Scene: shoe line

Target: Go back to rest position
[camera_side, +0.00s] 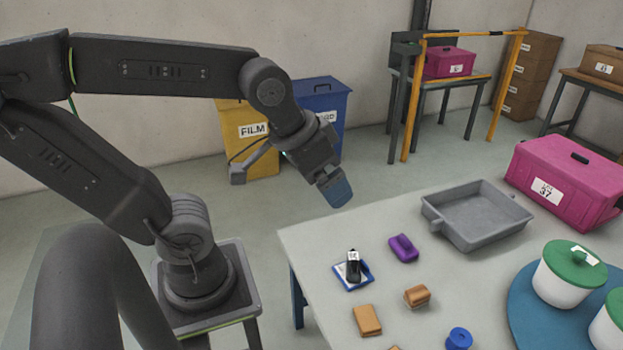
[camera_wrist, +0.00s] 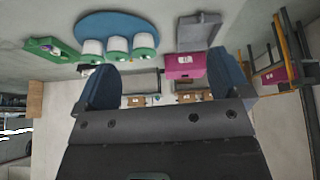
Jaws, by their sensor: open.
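My gripper (camera_side: 338,190) is raised in the side view, past the far left corner of the work table (camera_side: 318,240) and above its height. Its blue fingers point down and to the right. In the wrist view my gripper (camera_wrist: 168,88) shows two blue fingers spread well apart, with nothing held between them. My arm stretches from the upper left of the side view, and no object touches the gripper.
The table holds a grey tray (camera_side: 437,213), a magenta case (camera_side: 570,180), a purple piece (camera_side: 403,248), a blue holder (camera_side: 343,283), tan blocks (camera_side: 367,320) and green-lidded white pots (camera_side: 560,286). Film (camera_side: 262,158) and blue (camera_side: 330,100) bins stand behind. Air around the gripper is clear.

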